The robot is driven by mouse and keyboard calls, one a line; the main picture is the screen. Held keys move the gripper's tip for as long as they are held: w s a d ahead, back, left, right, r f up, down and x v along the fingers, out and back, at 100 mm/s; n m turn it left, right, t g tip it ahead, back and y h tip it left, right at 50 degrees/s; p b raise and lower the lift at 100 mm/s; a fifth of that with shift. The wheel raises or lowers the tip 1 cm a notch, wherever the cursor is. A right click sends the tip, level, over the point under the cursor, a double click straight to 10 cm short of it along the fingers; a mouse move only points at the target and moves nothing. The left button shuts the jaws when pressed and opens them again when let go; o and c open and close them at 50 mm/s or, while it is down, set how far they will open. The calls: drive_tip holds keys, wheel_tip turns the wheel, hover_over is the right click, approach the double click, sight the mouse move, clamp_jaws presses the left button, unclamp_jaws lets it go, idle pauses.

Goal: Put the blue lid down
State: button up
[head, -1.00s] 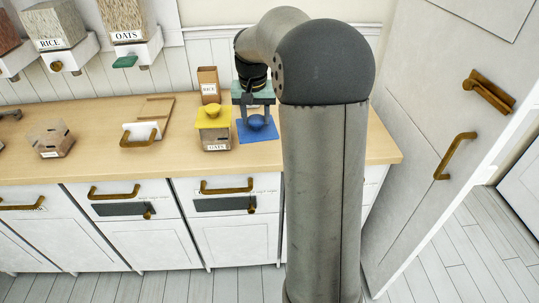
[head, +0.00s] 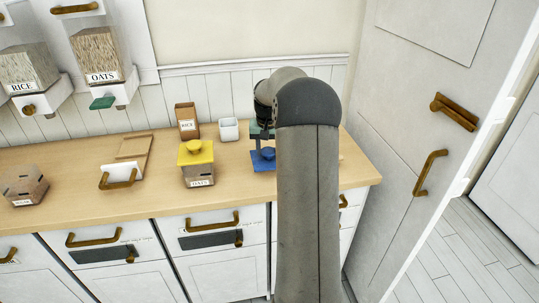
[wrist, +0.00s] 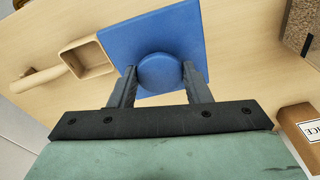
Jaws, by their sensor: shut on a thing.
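The blue lid (head: 263,160) is a flat square with a round knob. It is at the right part of the wooden counter, partly hidden by my arm in the head view. My gripper (head: 262,142) is above it. In the wrist view my gripper (wrist: 161,80) is shut on the round knob of the blue lid (wrist: 187,32), one finger on each side. The lid looks level and close to the counter. I cannot tell whether it touches the wood.
A yellow-lidded OATS container (head: 199,178) stands left of the blue lid. A RICE box (head: 187,121) and a white cup (head: 229,129) stand behind. A wooden scoop (wrist: 88,58) lies beside the lid in the wrist view. A white-fronted wooden piece (head: 121,172) lies farther left.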

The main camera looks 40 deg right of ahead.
sight(269, 151)
drive_tip(key=shift+w+d+f+p, duration=0.1)
drive_tip(key=shift+d+f+p, duration=0.1)
drive_tip(key=shift+f, duration=0.8)
drive_tip(key=shift+w+d+f+p, duration=0.1)
drive_tip(key=shift+d+f, duration=0.05)
drive_tip(key=shift+f, duration=0.85)
drive_tip(key=shift+f, duration=0.1)
drive_tip(key=o, duration=1)
drive_tip(key=shift+f, duration=0.1)
